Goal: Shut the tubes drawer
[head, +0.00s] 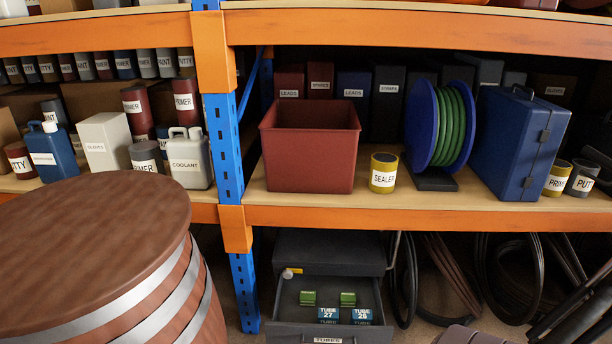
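The tubes drawer (290,312) is at the bottom middle, under the shelf, in a dark grey cabinet (330,252). It stands pulled open, and I look down into it. Its front carries a white TUBES label (328,340) at the bottom edge of the picture; the lower part of the front is cut off. A small pale round item with a yellow tag (290,272) is at the cabinet's left. Neither of my grippers is in view.
A brown barrel (90,250) fills the lower left. A blue post (245,290) stands just left of the drawer. Hoses (404,280) hang close on its right. Above, the orange-edged shelf (430,218) holds a red bin (310,150), a SEALER tin (383,172) and a blue case (515,145).

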